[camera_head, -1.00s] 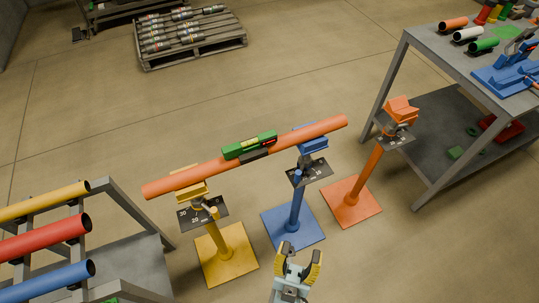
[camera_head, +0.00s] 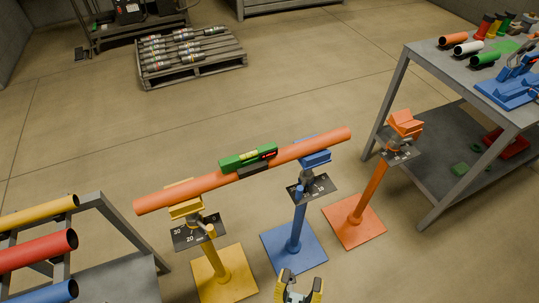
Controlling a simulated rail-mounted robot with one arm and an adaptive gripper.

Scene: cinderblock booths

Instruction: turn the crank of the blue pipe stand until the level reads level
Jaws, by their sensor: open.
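The blue pipe stand (camera_head: 294,236) stands in the middle on a square base, with a dark scale plate (camera_head: 313,187) under its head. Its crank (camera_head: 299,188) seems to be the small blue part at the plate; details are too small to tell. An orange pipe (camera_head: 209,182) rests across the blue stand and the yellow stand (camera_head: 217,262), its right end higher in the picture. A green level (camera_head: 247,158) sits on the pipe; its reading is too small to make out. My gripper (camera_head: 299,281) is open and empty at the bottom edge, in front of the blue base, apart from the stand.
An orange stand (camera_head: 361,210) without a pipe stands to the right, beside a grey workbench (camera_head: 437,150) with pipes and tools. A rack with yellow, red (camera_head: 38,250) and blue pipes is at the lower left. A pallet (camera_head: 195,68) lies behind on open floor.

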